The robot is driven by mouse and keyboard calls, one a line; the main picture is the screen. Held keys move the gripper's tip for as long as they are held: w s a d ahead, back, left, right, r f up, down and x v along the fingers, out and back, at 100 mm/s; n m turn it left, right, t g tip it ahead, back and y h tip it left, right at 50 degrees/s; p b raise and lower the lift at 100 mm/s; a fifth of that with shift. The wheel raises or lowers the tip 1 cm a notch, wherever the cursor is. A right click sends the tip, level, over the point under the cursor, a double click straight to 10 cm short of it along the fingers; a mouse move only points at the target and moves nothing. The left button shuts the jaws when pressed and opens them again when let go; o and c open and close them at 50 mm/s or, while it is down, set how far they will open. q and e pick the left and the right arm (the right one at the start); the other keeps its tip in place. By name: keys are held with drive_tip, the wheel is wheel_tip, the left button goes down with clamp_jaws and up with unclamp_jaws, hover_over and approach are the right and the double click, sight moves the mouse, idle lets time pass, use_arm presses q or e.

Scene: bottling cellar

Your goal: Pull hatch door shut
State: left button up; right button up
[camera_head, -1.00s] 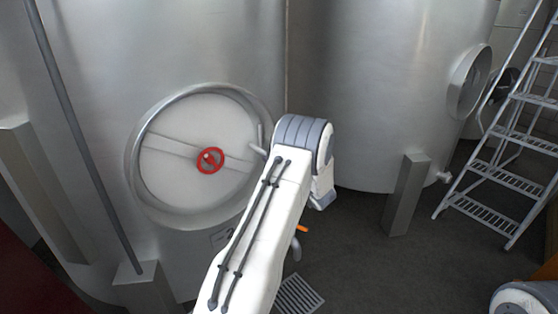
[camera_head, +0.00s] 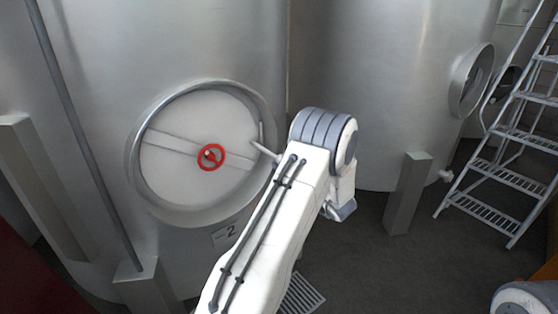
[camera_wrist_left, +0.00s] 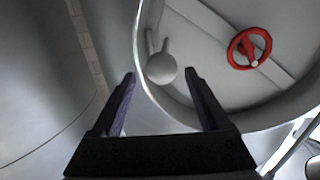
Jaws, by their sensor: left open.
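The round pale hatch door (camera_head: 180,178) lies within the thick metal ring (camera_head: 143,200) of the left tank. It has a crossbar and a red handwheel (camera_head: 211,157), which also shows in the left wrist view (camera_wrist_left: 240,55). A light grey handle (camera_head: 263,151) sticks out at the door's right edge. In the wrist view its rounded end (camera_wrist_left: 161,68) appears between the fingertips. My left gripper (camera_wrist_left: 160,74) is open and empty; I cannot tell how far the handle is beyond the fingers. In the head view my arm hides that gripper. My right gripper is out of view.
A second tank (camera_head: 375,90) with its own round hatch (camera_head: 471,80) stands to the right. A grey post (camera_head: 407,195) and a metal ladder (camera_head: 500,150) stand there. A slanting pipe (camera_head: 85,140) runs at left. A floor grate (camera_head: 300,295) lies below my arm.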

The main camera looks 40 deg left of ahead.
use_arm(q)
drive_tip(key=shift+v, duration=2)
